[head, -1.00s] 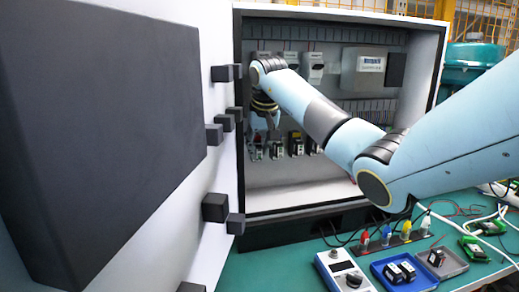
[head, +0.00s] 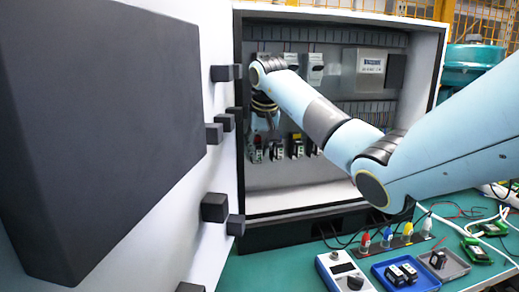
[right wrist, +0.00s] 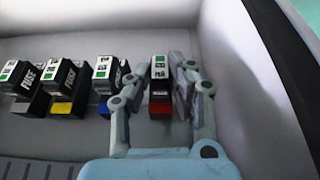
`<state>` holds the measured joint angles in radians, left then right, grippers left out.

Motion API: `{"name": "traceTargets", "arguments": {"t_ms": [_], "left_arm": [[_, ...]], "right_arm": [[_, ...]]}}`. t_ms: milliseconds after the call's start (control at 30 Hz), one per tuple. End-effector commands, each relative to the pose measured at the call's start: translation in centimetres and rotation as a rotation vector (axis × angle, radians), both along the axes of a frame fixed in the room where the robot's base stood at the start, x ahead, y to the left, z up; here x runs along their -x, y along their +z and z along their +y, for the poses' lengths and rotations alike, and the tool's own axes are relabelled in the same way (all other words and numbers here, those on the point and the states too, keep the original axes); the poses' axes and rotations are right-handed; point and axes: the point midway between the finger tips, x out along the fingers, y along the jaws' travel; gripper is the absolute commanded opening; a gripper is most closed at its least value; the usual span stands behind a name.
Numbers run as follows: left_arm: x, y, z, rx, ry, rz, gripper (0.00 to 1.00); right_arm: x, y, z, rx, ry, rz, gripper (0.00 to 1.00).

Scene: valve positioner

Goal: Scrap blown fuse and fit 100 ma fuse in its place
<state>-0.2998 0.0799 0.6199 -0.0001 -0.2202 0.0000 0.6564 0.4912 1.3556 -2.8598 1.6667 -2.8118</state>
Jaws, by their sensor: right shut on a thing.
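My right gripper (right wrist: 160,98) is inside the open cabinet, shut on a black fuse module (right wrist: 159,72) with a white-and-green label. This module is at the end of a row, at the right in the right wrist view and at the left in the head view (head: 257,155). A red base (right wrist: 160,109) shows directly below it; I cannot tell whether the two are joined. Other fuse modules stand beside it, over a blue (right wrist: 105,107) and a yellow base (right wrist: 62,108). Two black modules (head: 402,273) lie in the blue tray (head: 380,281). My left gripper is out of view.
A grey tray (head: 458,270) holds one small dark item (head: 437,258). A meter (head: 341,273) and a strip of coloured plugs (head: 395,240) are on the green bench. The cabinet's side wall (right wrist: 235,80) is close beside my right gripper. The open door fills the left.

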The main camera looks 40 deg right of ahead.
Motion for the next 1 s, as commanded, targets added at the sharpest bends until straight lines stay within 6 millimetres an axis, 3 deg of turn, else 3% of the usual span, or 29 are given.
{"name": "traceTargets", "arguments": {"t_ms": [967,1000], "left_arm": [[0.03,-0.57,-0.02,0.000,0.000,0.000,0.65],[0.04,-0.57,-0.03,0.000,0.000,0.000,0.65]], "right_arm": [[-0.28,0.26,-0.16,0.003,0.000,-0.009,0.01],[-0.29,0.27,-0.16,0.003,0.000,-0.009,0.24]]}}
